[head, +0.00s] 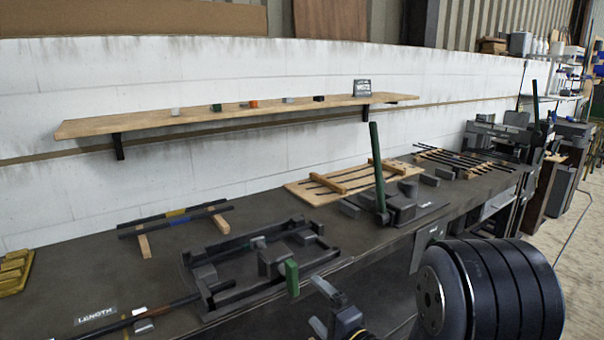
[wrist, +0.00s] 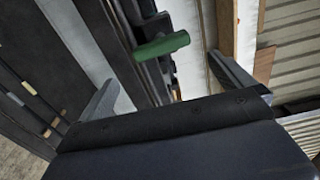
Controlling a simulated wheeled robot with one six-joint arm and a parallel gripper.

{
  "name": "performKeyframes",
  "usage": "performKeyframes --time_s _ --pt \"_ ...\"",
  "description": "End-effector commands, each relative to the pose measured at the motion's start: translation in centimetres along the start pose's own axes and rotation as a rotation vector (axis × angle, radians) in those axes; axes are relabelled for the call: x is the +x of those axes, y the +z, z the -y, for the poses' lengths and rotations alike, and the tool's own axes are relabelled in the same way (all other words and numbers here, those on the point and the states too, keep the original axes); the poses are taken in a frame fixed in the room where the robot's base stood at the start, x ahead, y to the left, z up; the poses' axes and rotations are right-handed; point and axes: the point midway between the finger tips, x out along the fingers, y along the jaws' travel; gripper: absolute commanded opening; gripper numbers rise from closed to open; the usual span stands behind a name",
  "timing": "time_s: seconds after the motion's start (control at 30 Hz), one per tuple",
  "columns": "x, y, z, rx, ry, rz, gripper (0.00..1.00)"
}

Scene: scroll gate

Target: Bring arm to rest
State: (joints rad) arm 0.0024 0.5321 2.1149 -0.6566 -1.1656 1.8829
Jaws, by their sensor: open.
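My gripper (head: 318,305) is at the bottom of the head view, in front of the bench's near edge, and only partly in frame. In the wrist view its two grey fingers (wrist: 165,70) stand wide apart. Nothing is held between them. A green handle (wrist: 160,46) shows beyond the fingers, in the gap between them but apart from both. In the head view a green handle (head: 292,278) sits at the near side of a dark metal frame fixture (head: 215,290), just left of my gripper. My dark arm link covers the lower right.
A dark workbench (head: 75,265) runs along a white block wall. A tall green lever (head: 377,165) rises from a bench tool. Wooden racks with rods (head: 340,185) lie behind. A wooden shelf (head: 200,120) holds small blocks. Open floor (head: 585,240) shows at right.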

Motion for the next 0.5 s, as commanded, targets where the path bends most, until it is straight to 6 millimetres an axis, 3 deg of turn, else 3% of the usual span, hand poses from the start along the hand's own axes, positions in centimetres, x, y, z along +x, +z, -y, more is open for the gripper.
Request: performKeyframes --time_s 0.1,0.5 --pt "2.8 0.1 0.1 -0.002 -0.001 0.006 1.0" --pt "10.7 0.1 0.1 -0.003 -0.002 0.004 1.0"
